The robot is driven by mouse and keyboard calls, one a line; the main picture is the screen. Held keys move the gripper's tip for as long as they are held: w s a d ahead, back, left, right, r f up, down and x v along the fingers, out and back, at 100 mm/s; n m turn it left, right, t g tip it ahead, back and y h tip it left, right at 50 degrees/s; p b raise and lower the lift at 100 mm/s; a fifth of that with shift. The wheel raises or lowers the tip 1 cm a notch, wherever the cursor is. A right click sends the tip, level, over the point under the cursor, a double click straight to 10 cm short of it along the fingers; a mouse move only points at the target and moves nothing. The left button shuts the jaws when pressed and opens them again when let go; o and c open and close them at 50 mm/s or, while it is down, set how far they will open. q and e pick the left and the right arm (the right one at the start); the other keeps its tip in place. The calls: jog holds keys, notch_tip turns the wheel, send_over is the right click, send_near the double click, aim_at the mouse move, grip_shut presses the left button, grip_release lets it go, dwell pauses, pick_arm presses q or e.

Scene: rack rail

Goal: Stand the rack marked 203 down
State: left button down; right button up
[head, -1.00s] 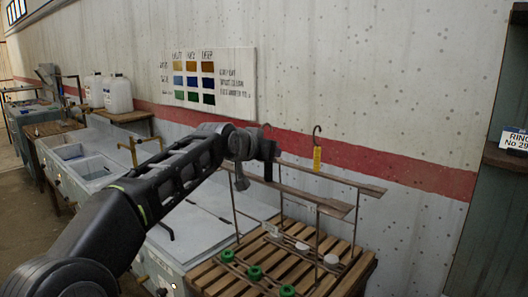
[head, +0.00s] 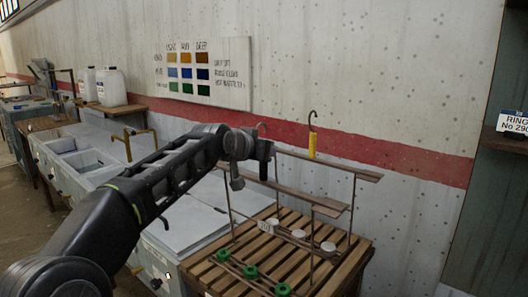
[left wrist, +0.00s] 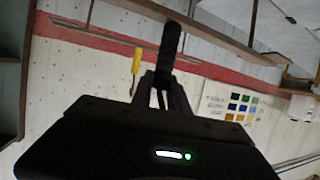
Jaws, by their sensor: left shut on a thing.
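A rack with two long wooden rails (head: 330,169) and thin metal uprights is over a slatted wooden bench (head: 340,270) in the head view. My left gripper (head: 264,173) is at the rack's upper left end. In the left wrist view the left gripper (left wrist: 160,97) is shut on a dark part of the rack. I cannot tell whether the rack's feet touch the slats.
A hook with a yellow tag (head: 312,146) is behind the rack. Grey basins (head: 80,160) and a pale flat cover (head: 190,235) lie left of the bench. White jugs (head: 114,90) stand on a shelf. A green cabinet (head: 495,210) is at the right.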

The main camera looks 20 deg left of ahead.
pick_arm(q)
jog(key=shift+f+b, duration=0.2)
jog(key=shift+b, duration=0.1)
jog(key=c, duration=1.4)
grip_release()
jog(key=shift+c, duration=0.2)
jog(key=shift+o, duration=1.3)
jog(key=shift+f, duration=0.25)
jog(key=o, duration=1.2)
jog(key=shift+s, duration=0.1)
